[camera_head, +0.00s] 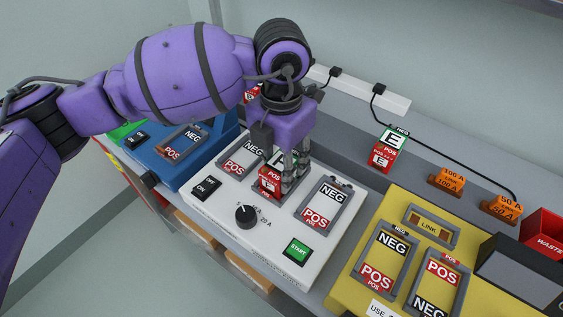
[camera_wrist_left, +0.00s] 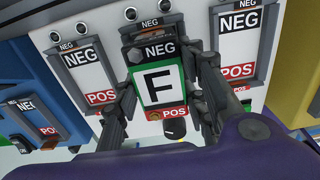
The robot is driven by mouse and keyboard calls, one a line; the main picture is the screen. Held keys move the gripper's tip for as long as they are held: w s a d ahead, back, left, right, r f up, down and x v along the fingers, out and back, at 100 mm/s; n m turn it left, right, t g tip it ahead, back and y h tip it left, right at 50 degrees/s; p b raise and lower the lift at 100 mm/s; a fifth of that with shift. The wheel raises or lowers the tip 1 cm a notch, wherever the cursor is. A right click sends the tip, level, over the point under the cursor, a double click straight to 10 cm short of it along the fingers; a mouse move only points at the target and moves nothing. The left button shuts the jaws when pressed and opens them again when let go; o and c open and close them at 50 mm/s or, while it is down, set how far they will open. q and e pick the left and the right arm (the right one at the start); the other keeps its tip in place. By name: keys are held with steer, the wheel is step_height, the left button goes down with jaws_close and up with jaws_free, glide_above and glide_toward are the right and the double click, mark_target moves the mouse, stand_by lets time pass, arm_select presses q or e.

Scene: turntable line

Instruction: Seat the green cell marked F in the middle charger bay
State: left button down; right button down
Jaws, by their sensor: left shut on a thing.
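The green cell marked F (camera_wrist_left: 157,85) is between the fingers of my left gripper (camera_wrist_left: 160,95), with its black NEG end up and its red POS end down in the left wrist view. In the head view its red POS face (camera_head: 270,181) shows below my left gripper (camera_head: 287,178), which is shut on it. The cell is over the middle bay of the white charger (camera_head: 262,262) and hides most of that bay. I cannot tell whether it touches the bay floor. The left bay (camera_head: 241,158) and right bay (camera_head: 325,204) are empty. My right gripper is not in view.
A cell marked E (camera_head: 388,150) stands on the back ledge beside orange fuse blocks (camera_head: 453,182). A yellow unit (camera_head: 346,287) is at right, with a red waste bin (camera_head: 545,234) beyond. A blue unit (camera_head: 207,155) is at left. The charger has a knob (camera_head: 246,216) and START button (camera_head: 297,251).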

arm_select(q)
steer(key=shift+f, duration=0.1)
steer(key=c, duration=1.4)
jaws_free()
steer(key=o, duration=0.3)
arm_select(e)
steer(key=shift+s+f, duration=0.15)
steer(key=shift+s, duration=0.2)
